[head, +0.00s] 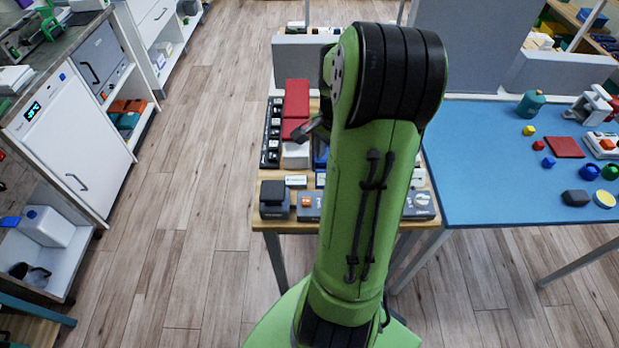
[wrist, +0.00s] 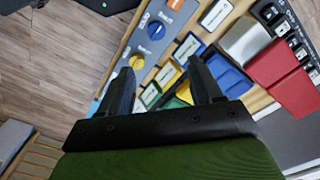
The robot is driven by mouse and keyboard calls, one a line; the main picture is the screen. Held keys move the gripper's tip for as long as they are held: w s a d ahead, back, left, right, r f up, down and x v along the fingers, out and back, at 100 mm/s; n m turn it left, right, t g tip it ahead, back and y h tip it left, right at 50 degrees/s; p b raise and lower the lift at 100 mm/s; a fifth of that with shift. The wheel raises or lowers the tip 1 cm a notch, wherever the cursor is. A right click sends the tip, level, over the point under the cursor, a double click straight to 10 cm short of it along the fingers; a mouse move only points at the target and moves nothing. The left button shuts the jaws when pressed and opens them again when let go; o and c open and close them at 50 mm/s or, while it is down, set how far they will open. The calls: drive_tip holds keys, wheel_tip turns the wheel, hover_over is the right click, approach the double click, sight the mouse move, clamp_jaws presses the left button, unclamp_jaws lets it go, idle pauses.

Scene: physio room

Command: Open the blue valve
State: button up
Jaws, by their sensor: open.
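In the wrist view a round blue knob (wrist: 156,31), which looks like the blue valve, sits on a grey panel (wrist: 176,14) beyond my fingertips. A similar yellow knob (wrist: 137,62) is on the same panel, close to the left fingertip. My gripper (wrist: 160,66) is open and the jaws look empty. Its fingers point toward the tabletop items, apart from the blue knob. I cannot tell how far the knob is turned. In the head view my arm hides the blue knob and most of my gripper.
White labelled blocks, coloured trays (wrist: 230,75), a white box (wrist: 243,41) and a red box (wrist: 280,68) crowd the wooden table (head: 270,222). A dark box (head: 273,198) stands at its front left corner. A blue table (head: 480,190) with small objects adjoins on the right. The floor at left is clear.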

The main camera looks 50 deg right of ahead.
drive_tip(key=f+b, duration=0.1)
drive_tip(key=f, duration=0.4)
drive_tip(key=f+b, duration=0.1)
drive_tip(key=f, duration=0.4)
drive_tip(key=f+b, duration=0.1)
drive_tip(key=f, duration=0.4)
drive_tip(key=shift+s+a+f+b, duration=0.25)
drive_tip(key=shift+s+b, duration=0.1)
drive_tip(key=shift+b, duration=0.05)
drive_tip(key=shift+c, duration=0.3)
drive_tip(key=c, duration=1)
